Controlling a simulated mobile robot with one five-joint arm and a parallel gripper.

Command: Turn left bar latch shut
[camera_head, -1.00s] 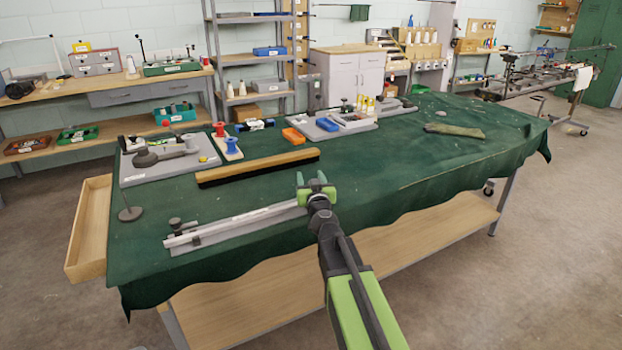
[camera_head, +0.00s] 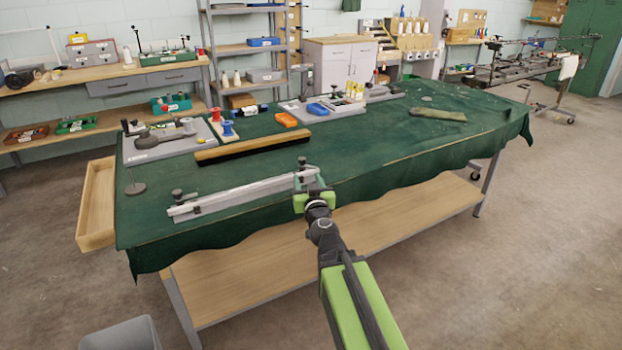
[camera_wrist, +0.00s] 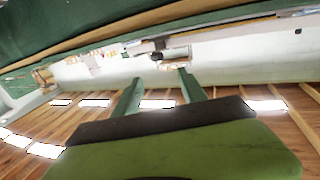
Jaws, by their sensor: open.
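A long pale bar (camera_head: 235,193) lies on a grey base near the front left edge of the green-covered table. A small dark knobbed latch (camera_head: 178,195) stands at its left end, and another dark latch (camera_head: 301,165) shows at its right end. My gripper (camera_head: 310,182) is at the bar's right end, far from the left latch and close to the right one. In the wrist view the gripper's two green fingers (camera_wrist: 161,78) are apart with nothing between them. A dark latch part (camera_wrist: 160,45) shows beyond the fingertips. Whether the left latch is turned is too small to tell.
A long wooden brush-like strip (camera_head: 250,148) lies behind the bar. A grey board with tools (camera_head: 140,153) is at the back left. The cloth (camera_head: 400,165) to the right is mostly clear.

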